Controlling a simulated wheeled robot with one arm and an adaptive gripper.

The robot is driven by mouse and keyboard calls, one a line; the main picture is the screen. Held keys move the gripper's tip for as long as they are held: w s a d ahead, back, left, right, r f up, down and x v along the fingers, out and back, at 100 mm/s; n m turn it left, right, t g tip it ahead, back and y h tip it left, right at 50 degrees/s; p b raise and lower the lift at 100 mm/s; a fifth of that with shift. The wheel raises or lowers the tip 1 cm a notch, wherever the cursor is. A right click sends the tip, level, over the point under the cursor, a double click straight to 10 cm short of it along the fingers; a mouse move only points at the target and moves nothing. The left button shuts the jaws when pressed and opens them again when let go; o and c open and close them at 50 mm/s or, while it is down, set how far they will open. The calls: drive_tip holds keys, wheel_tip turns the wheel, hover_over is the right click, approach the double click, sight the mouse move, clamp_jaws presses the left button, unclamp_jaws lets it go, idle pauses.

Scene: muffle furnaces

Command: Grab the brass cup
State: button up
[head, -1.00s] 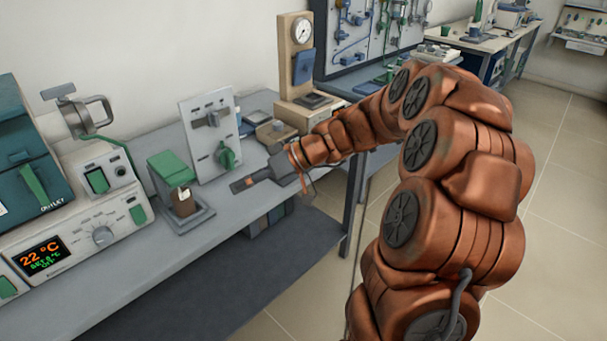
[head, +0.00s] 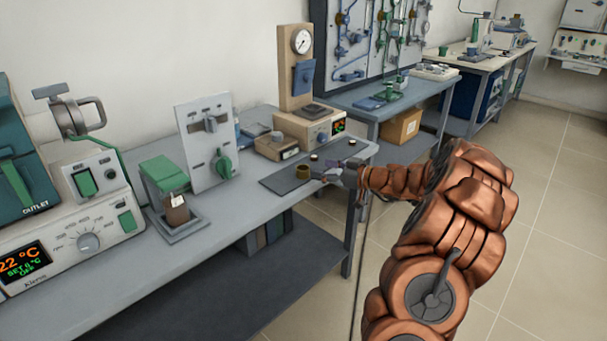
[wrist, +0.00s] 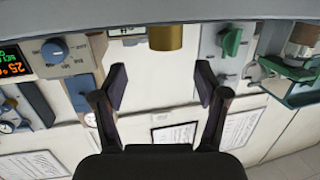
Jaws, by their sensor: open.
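The brass cup (head: 303,171) stands on a dark mat (head: 274,183) near the front edge of the grey bench. It also shows at the top middle of the wrist view (wrist: 166,37), beyond the fingertips and roughly between their lines. My gripper (head: 322,171) is just to the right of the cup in the head view, low over the bench. In the wrist view my gripper (wrist: 161,82) has its two fingers spread wide with nothing between them. The cup's upper end is cut by a grey band in the wrist view.
A tan gauge stand (head: 297,70) with a display base (head: 315,128) and a small box (head: 277,148) stand behind the mat. A white panel with a green knob (head: 207,140) and a green-topped holder (head: 165,172) stand left. Bench space left of the mat is clear.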

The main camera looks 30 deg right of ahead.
sight(298, 166)
drive_tip(key=x, duration=0.4)
drive_tip(key=shift+s+a+f, duration=0.2)
drive_tip(key=shift+a+f, duration=0.1)
drive_tip(key=shift+a, duration=0.05)
drive_tip(key=shift+w+a, duration=0.2)
drive_tip(key=shift+w, duration=0.3)
drive_tip(key=shift+c, duration=0.2)
drive_tip(key=c, duration=1.2)
drive_tip(key=shift+r, duration=0.1)
